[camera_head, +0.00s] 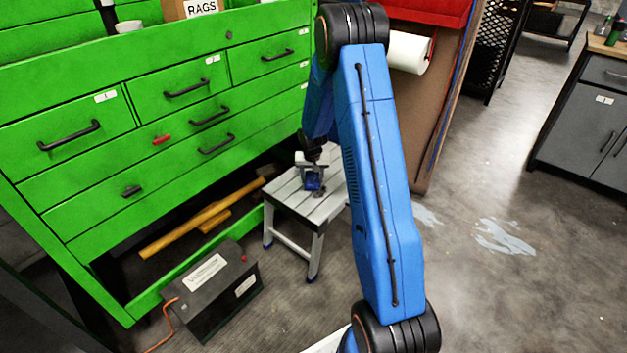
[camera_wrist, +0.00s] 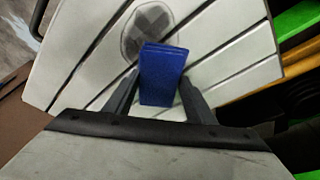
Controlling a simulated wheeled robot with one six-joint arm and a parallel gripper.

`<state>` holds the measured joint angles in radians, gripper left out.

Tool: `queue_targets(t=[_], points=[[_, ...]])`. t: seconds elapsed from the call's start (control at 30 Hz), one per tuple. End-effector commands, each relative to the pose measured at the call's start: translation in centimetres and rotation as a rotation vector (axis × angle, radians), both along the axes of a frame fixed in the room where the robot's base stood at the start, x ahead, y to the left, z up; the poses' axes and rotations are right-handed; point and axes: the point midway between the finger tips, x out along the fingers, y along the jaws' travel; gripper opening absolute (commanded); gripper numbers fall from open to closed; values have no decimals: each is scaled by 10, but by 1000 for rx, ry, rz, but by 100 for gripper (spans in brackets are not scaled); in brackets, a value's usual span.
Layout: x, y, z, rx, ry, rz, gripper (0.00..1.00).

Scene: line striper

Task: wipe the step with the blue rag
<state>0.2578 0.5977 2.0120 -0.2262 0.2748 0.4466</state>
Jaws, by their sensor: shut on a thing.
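The step (camera_head: 286,196) is a small stool with a pale grey slatted top, standing in front of the green cabinet in the head view. Its top (camera_wrist: 215,28) fills much of the wrist view. A dark round smudge (camera_wrist: 147,25) with a cross-hatched look marks the top just beyond the rag. The blue rag (camera_wrist: 161,82) is a folded block between my fingers in the wrist view. My gripper (camera_head: 312,182) is shut on it, over the step top, pointing down. I cannot tell whether the rag touches the surface.
A black battery box (camera_head: 212,292) with an orange cable stands on the floor left of the step. A wooden-handled hammer (camera_head: 200,222) lies under the green cabinet (camera_head: 75,150). A paper roll (camera_head: 408,52) hangs behind my arm. The floor at right is open, with pale stains (camera_head: 503,238).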

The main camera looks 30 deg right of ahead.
Motion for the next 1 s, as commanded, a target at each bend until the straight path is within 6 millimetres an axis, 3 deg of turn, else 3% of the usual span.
queue_targets(t=[0.17,0.23,1.0], points=[[5,1,4,-1,1,1,26],[6,2,23,0,-4,1,26],[10,12,82,1,2,4,26]])
